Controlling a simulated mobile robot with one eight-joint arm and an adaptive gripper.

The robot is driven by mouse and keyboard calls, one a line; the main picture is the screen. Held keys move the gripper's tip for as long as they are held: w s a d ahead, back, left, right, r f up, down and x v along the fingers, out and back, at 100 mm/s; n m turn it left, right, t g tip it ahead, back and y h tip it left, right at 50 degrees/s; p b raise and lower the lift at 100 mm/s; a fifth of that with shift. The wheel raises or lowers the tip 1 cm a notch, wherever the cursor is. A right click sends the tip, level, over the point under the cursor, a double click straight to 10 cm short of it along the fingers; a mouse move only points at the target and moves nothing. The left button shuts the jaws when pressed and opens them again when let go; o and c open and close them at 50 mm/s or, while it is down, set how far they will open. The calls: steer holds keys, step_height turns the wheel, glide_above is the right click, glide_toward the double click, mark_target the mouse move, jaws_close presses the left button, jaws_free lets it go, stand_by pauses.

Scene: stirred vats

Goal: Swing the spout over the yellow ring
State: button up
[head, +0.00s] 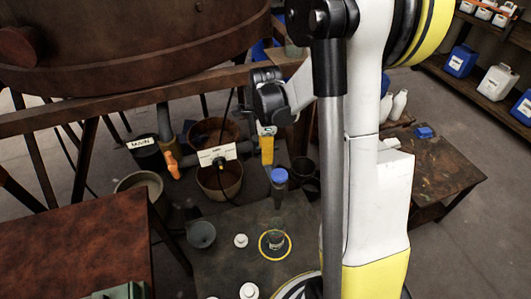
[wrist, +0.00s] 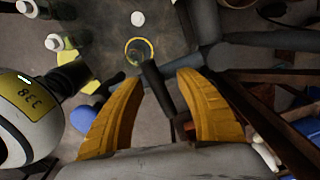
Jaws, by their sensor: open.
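The yellow ring (head: 263,248) is marked on a dark low table, with a small clear vessel (head: 278,240) standing inside it. The ring also shows in the wrist view (wrist: 127,54), beyond my fingertips. A dark grey pipe (head: 190,160), apparently the spout, runs below the large vat and carries a white label (head: 216,154) and an orange handle (head: 170,157). My gripper (head: 267,150) is by the pipe's right end. In the wrist view my yellow fingers (wrist: 159,78) are spread, with a dark bar (wrist: 153,78) between them. I cannot tell whether they touch it.
A rusty vat (head: 130,50) on a timber frame fills the upper left. Buckets (head: 220,178) stand under the pipe. A blue-topped item (head: 279,176), a funnel (head: 201,234) and white discs (head: 240,240) are near the ring. A wooden bench (head: 440,165) stands right.

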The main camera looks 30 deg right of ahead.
step_height(320, 180, up, 12)
steer(key=shift+f, duration=0.2)
stand_by(0.5)
